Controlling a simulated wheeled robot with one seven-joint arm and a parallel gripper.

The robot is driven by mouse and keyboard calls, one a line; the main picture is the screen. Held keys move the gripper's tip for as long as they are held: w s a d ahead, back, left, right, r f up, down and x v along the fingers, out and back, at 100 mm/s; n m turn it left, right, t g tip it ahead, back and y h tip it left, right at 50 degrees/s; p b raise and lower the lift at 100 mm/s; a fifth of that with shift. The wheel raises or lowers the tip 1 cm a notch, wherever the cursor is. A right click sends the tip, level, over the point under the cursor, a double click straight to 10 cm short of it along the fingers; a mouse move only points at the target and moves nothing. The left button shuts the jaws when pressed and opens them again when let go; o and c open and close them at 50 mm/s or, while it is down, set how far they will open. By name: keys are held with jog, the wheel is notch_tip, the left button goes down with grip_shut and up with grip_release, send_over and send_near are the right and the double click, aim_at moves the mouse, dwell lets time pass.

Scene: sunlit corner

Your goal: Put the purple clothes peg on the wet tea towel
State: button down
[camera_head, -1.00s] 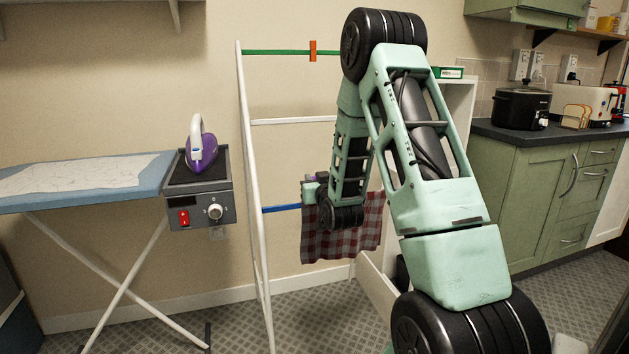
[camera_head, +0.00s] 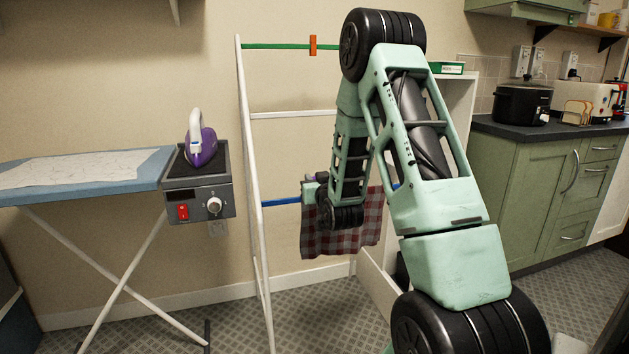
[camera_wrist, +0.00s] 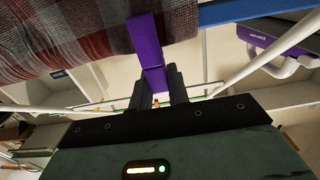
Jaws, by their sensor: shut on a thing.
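The purple clothes peg (camera_wrist: 148,45) is between the black fingers of my gripper (camera_wrist: 155,88) in the wrist view. My gripper is shut on its near end. The peg's far end lies across the edge of the red and grey checked tea towel (camera_wrist: 70,35), where it meets the blue rail (camera_wrist: 250,9). I cannot tell whether the peg's jaws clasp the towel. In the head view the towel (camera_head: 342,240) hangs from the blue rail (camera_head: 281,202) of a white airer.
The white airer (camera_head: 256,180) has a green top rail (camera_head: 275,46) with an orange peg (camera_head: 312,46) on it. A purple iron (camera_head: 207,152) stands at the end of the ironing board (camera_head: 150,170) to the left. Green cupboards (camera_head: 540,185) stand to the right.

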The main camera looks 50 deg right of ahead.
jog(key=shift+f+b, duration=0.75)
jog(key=shift+f, duration=0.1)
jog(key=c, duration=1.3)
grip_release()
jog(key=shift+o, duration=0.2)
jog(key=shift+r, duration=0.1)
jog(key=shift+r+p, duration=2.2)
jog(key=shift+r, duration=1.3)
